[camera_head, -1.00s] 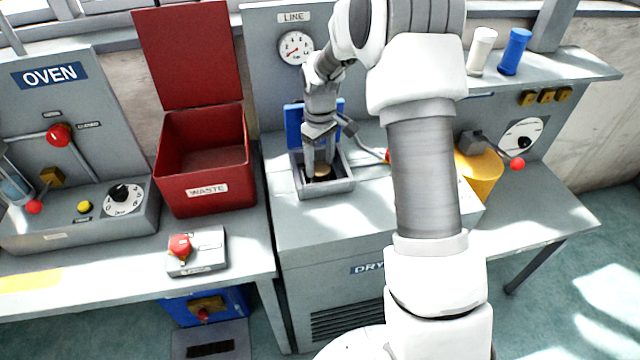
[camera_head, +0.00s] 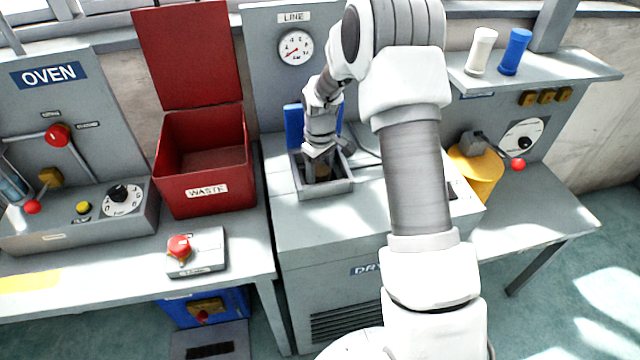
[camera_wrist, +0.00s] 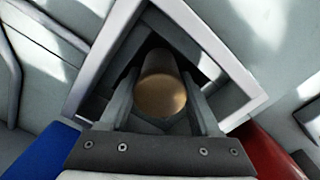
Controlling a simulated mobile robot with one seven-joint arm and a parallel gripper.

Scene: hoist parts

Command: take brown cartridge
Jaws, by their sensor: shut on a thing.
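The brown cartridge (camera_wrist: 161,88) stands inside a square grey-walled well (camera_head: 327,189) in the top of the dryer cabinet. In the wrist view its round bronze end faces the camera, between the two fingers. My gripper (camera_head: 317,172) reaches down into the well and is shut on the cartridge; the fingers also show in the wrist view (camera_wrist: 161,110). In the head view the gripper and the well wall hide most of the cartridge. Its lower end cannot be seen.
A blue lid (camera_head: 293,126) stands open behind the well. A red waste bin (camera_head: 205,190) with raised lid is to the left. A white cartridge (camera_head: 481,52) and a blue one (camera_head: 515,52) stand on the right shelf. The dryer top before the well (camera_head: 330,225) is clear.

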